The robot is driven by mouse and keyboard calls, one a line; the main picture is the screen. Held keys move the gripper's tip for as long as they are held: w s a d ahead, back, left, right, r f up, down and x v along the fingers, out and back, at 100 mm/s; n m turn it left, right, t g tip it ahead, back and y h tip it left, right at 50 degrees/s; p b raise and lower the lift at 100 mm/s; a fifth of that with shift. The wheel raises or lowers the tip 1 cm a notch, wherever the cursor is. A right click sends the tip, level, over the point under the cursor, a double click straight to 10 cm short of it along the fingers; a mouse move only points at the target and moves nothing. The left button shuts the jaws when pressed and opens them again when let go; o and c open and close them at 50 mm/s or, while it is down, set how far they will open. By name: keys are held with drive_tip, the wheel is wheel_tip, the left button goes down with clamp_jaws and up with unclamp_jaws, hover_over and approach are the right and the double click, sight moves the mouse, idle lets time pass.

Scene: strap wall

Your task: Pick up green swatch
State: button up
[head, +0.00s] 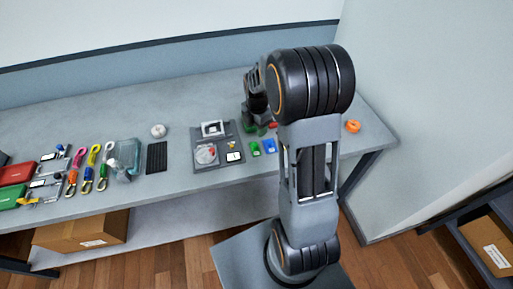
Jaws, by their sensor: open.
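A small green swatch (254,148) lies flat on the grey bench, beside a blue swatch (269,146) on its right. My gripper (252,119) is small and dark in this view, over the bench behind the green swatch and apart from it. It is open, and I see nothing held in it. My arm hides part of the bench to the right. Other green and red pieces show partly around the gripper; their full shapes are hidden.
A grey tray (226,163) with small items lies left of the swatches. A black ribbed pad (156,158), a white round item (158,131) and several coloured straps (90,168) lie farther left. An orange ring (352,126) lies at the right end.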

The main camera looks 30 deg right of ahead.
hover_over(255, 144)
drive_tip(key=f, duration=0.6)
drive_tip(key=shift+s, duration=0.4)
drive_tip(key=shift+w+f+p, duration=0.15)
drive_tip(key=shift+f+p, duration=0.35)
drive_tip(key=shift+f, duration=0.8)
drive_tip(key=shift+w+f+p, duration=0.15)
drive_tip(key=shift+f+p, duration=0.35)
drive_tip(key=shift+f, duration=0.75)
clamp_jaws()
drive_tip(key=shift+r, duration=0.15)
